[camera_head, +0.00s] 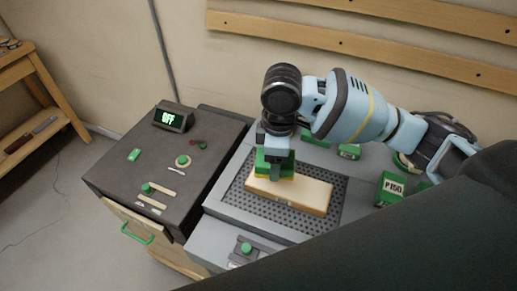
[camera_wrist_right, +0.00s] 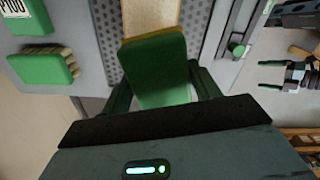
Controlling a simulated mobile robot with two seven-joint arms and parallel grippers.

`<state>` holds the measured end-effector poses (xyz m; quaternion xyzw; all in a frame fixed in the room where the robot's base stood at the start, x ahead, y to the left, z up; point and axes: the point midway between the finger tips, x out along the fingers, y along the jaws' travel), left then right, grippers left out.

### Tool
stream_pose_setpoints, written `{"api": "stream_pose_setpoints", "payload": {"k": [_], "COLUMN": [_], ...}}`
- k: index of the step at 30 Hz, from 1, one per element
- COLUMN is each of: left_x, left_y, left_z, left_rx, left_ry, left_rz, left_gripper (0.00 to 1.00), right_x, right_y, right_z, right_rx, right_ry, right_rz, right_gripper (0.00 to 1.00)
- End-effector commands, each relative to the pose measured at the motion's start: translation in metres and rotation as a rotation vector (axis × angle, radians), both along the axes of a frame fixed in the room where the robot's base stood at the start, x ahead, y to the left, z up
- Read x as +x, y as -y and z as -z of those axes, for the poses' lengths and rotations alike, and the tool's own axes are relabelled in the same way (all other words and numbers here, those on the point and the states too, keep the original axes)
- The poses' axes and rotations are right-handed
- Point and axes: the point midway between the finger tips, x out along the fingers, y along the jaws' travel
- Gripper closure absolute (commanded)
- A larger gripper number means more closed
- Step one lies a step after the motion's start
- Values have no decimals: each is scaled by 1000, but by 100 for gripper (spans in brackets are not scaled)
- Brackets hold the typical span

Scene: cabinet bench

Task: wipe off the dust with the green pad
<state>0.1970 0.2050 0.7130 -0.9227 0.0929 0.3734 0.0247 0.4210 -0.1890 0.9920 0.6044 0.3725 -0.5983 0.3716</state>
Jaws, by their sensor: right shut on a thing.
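My right gripper (camera_head: 275,178) is shut on the green pad (camera_head: 262,160), which has a yellowish underside. The pad is over the left part of a pale wooden board (camera_head: 308,194); whether it touches cannot be told. In the right wrist view the pad (camera_wrist_right: 155,65) sits between my right gripper's fingers (camera_wrist_right: 163,88), with part of the board (camera_wrist_right: 150,18) beyond it. No dust can be made out on the visible wood. My left gripper (camera_wrist_right: 270,75) shows at the right of the wrist view, empty, with its fingers apart.
The board lies on a dark perforated grille (camera_head: 232,198) in a grey bench top. Green blocks, one marked P150 (camera_head: 391,188), stand to the right.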

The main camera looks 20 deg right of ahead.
Motion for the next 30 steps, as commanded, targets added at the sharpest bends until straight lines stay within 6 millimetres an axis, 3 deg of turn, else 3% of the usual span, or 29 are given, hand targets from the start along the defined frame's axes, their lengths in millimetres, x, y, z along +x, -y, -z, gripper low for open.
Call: {"api": "stream_pose_setpoints", "payload": {"k": [18, 24, 30], "left_x": [17, 18, 18], "left_y": [-2, -2, -2], "left_z": [-19, -21, -21], "left_rx": [3, 4, 5], "left_ry": [51, 56, 55], "left_rz": [-1, -2, -2], "left_gripper": [0, 0, 0], "right_x": [31, 34, 35], "right_y": [-27, -31, -32], "right_z": [-6, -6, -6], "right_rx": [-9, -9, -9], "right_ry": [3, 0, -2], "right_rz": [-1057, -1234, -1279], "right_gripper": [57, 57, 57]}}
